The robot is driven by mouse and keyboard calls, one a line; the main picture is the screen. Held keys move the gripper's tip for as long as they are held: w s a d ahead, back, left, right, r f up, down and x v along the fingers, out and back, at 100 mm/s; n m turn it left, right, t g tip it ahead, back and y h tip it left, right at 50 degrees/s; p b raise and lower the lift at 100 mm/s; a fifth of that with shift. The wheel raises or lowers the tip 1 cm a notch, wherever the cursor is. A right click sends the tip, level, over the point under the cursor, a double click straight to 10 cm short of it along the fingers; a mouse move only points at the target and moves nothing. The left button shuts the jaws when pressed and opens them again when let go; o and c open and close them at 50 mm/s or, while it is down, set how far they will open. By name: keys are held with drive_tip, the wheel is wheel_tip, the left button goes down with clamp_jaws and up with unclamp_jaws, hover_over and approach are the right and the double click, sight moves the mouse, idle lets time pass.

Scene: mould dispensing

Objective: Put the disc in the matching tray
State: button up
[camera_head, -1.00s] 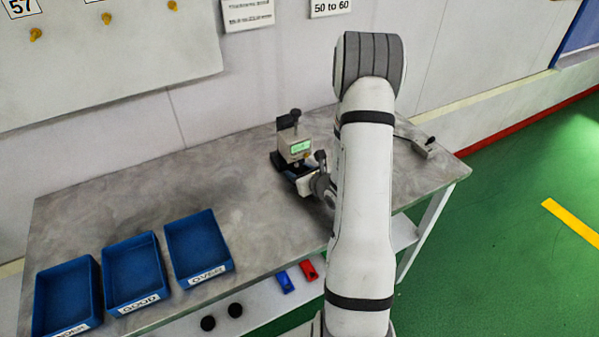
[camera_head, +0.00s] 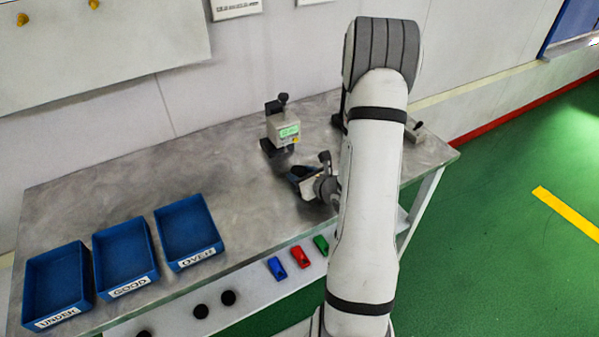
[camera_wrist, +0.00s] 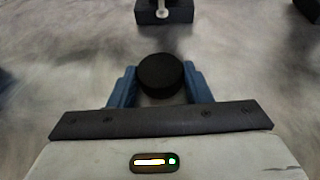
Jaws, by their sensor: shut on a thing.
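In the wrist view a black disc (camera_wrist: 161,75) sits between the two blue fingers of my gripper (camera_wrist: 156,84), which is shut on it. In the head view my gripper (camera_head: 297,178) is over the table, in front of the gauge; the disc cannot be made out there. Three blue trays stand at the left of the table: the UNDER tray (camera_head: 28,290), the GOOD tray (camera_head: 98,262) and the OVER tray (camera_head: 161,236). The insides that show look empty. The gauge (camera_head: 283,131) has a lit green display, too small to read.
The metal table (camera_head: 105,198) is clear between trays and gauge. A small device (camera_head: 415,133) lies at its right end, partly behind my arm. Below the front edge are blue (camera_head: 277,268), red (camera_head: 300,256) and green (camera_head: 321,244) items and several black discs (camera_head: 228,298).

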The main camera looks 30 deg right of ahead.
drive_tip(key=shift+s+d, duration=0.1)
drive_tip(key=shift+s, duration=0.9)
drive_tip(key=o, duration=1)
drive_tip(key=shift+o, duration=0.2)
drive_tip(key=shift+s+d+r, duration=0.1)
drive_tip(key=shift+s+r, duration=0.1)
drive_tip(key=shift+s, duration=0.3)
drive_tip(key=p+v, duration=0.1)
drive_tip(key=v, duration=0.1)
drive_tip(key=p+v, duration=0.1)
drive_tip(key=shift+s+r, duration=0.25)
drive_tip(key=shift+r, duration=0.2)
drive_tip(key=p+v, duration=0.2)
drive_tip(key=p, duration=0.3)
drive_tip(key=shift+d, duration=0.1)
drive_tip(key=shift+s+f+p, duration=0.1)
drive_tip(key=shift+s+p, duration=0.4)
drive_tip(key=shift+p, duration=0.6)
